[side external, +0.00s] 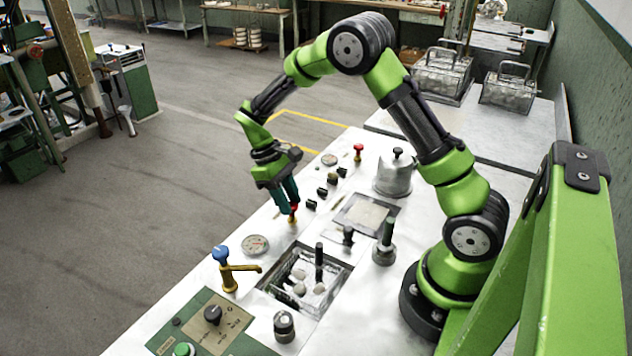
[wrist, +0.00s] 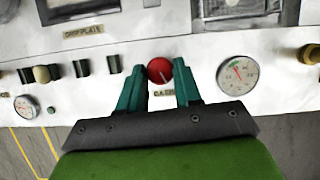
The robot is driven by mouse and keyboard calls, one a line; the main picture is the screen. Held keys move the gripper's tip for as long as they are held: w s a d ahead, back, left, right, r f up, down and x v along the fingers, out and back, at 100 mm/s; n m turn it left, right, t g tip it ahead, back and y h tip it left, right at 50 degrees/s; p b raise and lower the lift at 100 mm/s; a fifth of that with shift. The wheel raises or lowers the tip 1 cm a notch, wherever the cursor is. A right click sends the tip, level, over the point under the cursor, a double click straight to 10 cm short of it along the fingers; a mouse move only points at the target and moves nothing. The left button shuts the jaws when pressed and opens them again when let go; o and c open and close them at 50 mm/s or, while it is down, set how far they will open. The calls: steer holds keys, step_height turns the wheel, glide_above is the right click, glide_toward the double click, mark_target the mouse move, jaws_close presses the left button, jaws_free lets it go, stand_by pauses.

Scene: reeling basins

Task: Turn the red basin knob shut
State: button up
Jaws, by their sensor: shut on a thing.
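The red basin knob (side external: 293,209) stands on a short stem on the white worktop, near its front edge. In the wrist view the round red knob (wrist: 160,70) sits between the two teal fingers, with a pale line on its top and a partly covered label below it. My gripper (side external: 290,203) reaches down from above and is shut on the knob, which also shows at the gripper (wrist: 159,72) in the wrist view. The fingers hide part of the knob's sides.
A blue-topped brass tap (side external: 221,254) and a gauge (side external: 255,245) stand nearby. An open basin (side external: 337,293) with pale cocoons lies beside them. Several black knobs (side external: 322,192) and another red knob (side external: 358,149) line the worktop beyond. A lidded metal pot (side external: 393,178) stands further back.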

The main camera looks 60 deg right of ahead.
steer(key=m+y, duration=0.1)
steer(key=m, duration=0.1)
steer(key=m+y, duration=0.1)
steer(key=m, duration=0.2)
steer(key=shift+d, duration=0.2)
steer(key=shift+t, duration=0.3)
steer(key=o, duration=1)
steer(key=shift+o, duration=0.2)
steer(key=v, duration=1.6)
steer(key=shift+w+d+r, duration=0.15)
steer(key=shift+d+r, duration=0.05)
steer(key=shift+r, duration=0.15)
